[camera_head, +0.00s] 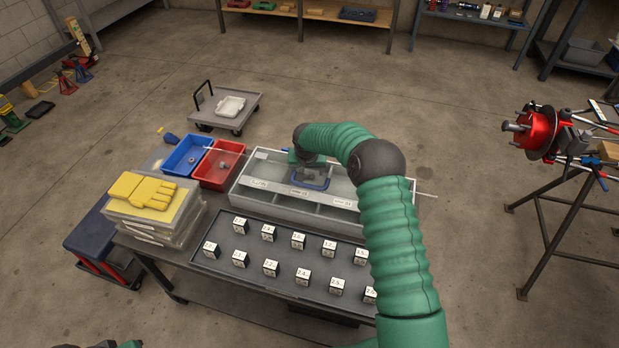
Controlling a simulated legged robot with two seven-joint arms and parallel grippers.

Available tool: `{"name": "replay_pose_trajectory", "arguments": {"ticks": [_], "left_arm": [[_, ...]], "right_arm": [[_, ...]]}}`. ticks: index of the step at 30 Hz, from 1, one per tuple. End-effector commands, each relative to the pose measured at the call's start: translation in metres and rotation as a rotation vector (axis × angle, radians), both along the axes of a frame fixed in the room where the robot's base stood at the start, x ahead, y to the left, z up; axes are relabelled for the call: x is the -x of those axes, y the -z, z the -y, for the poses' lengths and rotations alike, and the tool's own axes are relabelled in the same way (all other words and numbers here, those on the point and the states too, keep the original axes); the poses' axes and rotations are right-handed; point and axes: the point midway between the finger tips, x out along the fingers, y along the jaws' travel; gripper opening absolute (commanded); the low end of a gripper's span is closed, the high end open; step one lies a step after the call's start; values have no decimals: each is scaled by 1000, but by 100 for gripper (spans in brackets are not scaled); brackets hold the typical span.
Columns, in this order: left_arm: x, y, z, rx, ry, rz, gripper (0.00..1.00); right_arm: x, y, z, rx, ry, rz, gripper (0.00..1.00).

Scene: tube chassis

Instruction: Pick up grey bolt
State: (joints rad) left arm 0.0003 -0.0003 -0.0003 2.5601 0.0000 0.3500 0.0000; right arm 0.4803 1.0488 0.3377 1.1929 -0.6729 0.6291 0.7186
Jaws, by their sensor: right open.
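My right arm comes in from the lower right and bends over the grey compartment tray (238,190) on the table. My right gripper (309,180) points down over the tray's middle and is open. It is small and dark here, and whether anything lies between its fingers is hard to tell. I cannot clearly make out the grey bolt. Small greyish items show in the blue bin (176,158) and the red bin (212,173) left of the gripper, too small to identify. My left gripper does not show; only a bit of green and dark arm is at the bottom left edge.
A dark tray (222,262) with several labelled white-and-black blocks lies in front of the compartment tray. Yellow gloves (143,190) lie on stacked cases at the left. A cart (212,105) stands behind. A stand with a red device (537,133) is at the right.

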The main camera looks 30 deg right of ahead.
Motion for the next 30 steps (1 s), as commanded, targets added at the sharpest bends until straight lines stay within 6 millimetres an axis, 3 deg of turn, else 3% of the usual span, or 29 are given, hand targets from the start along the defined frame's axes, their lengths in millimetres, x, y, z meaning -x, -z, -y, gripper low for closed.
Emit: {"name": "replay_pose_trajectory", "arguments": {"ticks": [3, 11, 26, 30], "left_arm": [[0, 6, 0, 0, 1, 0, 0], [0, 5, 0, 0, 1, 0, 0], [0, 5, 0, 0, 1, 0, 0], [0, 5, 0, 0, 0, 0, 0]], "right_arm": [[-6, 20, 4, 0, 0, -1, 70], [-8, 21, 4, 2, -1, 0, 70], [-7, 21, 5, 1, -1, -1, 5], [-7, 21, 5, 1, -1, -1, 5]]}}
